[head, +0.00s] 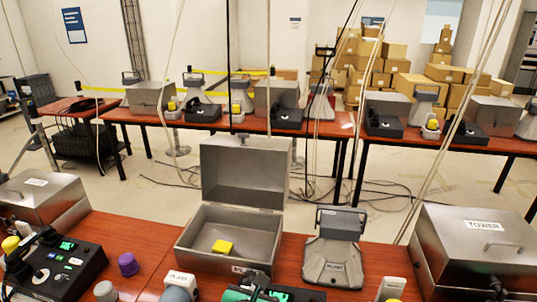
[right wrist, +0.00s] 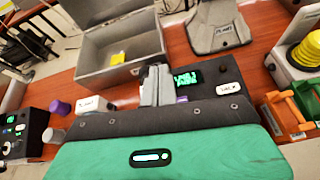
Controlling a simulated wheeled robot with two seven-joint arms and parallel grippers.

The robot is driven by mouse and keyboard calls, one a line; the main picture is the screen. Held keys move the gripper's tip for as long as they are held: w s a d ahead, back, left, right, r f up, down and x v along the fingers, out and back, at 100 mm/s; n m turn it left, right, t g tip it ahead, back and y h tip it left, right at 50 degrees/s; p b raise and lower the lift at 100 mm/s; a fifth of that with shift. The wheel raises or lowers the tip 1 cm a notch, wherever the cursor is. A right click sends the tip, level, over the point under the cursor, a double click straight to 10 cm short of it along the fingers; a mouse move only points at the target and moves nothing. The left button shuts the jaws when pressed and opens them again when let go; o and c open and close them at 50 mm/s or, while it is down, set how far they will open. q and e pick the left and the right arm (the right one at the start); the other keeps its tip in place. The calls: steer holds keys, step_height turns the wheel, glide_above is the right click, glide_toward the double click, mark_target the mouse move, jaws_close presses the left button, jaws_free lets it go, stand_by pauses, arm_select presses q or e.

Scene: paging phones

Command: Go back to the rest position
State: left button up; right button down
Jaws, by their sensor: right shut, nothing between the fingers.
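My right gripper (right wrist: 156,84) shows in the right wrist view as two grey fingers pressed together, with nothing between them. It is in front of a black device with a green display (right wrist: 190,78) and hides part of it. An open grey metal box (head: 225,232) stands on the table with its lid up and a yellow block (head: 222,247) inside. The box also shows in the right wrist view (right wrist: 90,75).
A grey PLANT stand (head: 334,262) is right of the open box. A closed TOWER box (head: 470,250) stands at far right. A purple knob (head: 128,264) and a black control panel (head: 60,265) are left. Cables hang across the view. Other tables stand behind.

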steer(key=s+d+f+m+g+y, duration=0.1)
steer(key=s+d+f+m+g, duration=0.25)
steer(key=d+f+m, duration=0.35)
steer(key=s+d+f+m+g, duration=0.2)
steer(key=s+d+f+m, duration=0.3)
steer(key=m, duration=0.3)
steer(key=s+d+f+m+g+y, duration=0.2)
steer(key=s+d+m+g, duration=0.2)
steer(key=s+d+m, duration=1.1)
step_height(320, 180, down, 31)
steer(key=a, duration=0.2)
steer(key=s+d+f+g, duration=0.1)
steer(key=s+d+f, duration=0.1)
steer(key=s+f, duration=0.7)
steer(key=s+d+f+g, duration=0.1)
steer(key=s+d+f, duration=0.1)
steer(key=s+f, duration=0.8)
steer(key=shift+s+f+h, duration=0.3)
steer(key=shift+f, duration=0.1)
